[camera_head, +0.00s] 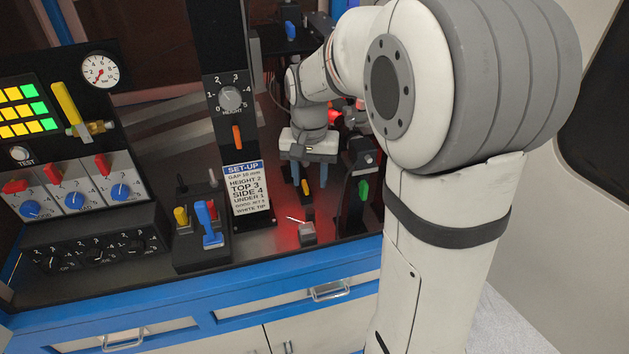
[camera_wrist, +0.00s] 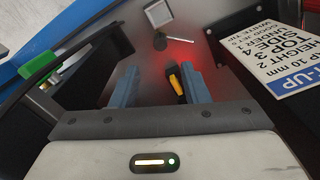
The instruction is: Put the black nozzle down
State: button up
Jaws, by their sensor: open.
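My gripper (camera_head: 309,176) is open, with its two blue fingers pointing down over the dark bench top. In the wrist view my gripper (camera_wrist: 159,87) shows its fingers well apart. A small black piece with a yellow part (camera_wrist: 177,84) lies between them, closer to the right finger. It also shows in the head view (camera_head: 306,187), just below the fingers. I cannot tell whether this piece is the black nozzle; no other nozzle stands out clearly.
A small grey block (camera_head: 307,233) with a thin pale rod is near the bench's front edge. The SET-UP sign (camera_head: 247,188) stands left of my gripper. A black post with a green handle (camera_head: 363,190) is on the right. Blue and yellow levers (camera_head: 208,222) stand farther left.

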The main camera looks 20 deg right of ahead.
jog(key=s+r+n+t, duration=0.3)
jog(key=s+n, duration=0.1)
jog(key=s, duration=1.4)
jog(key=shift+d+n, duration=0.2)
jog(key=shift+n, duration=0.1)
jog(key=shift+c, duration=0.5)
jog(key=shift+a, duration=0.1)
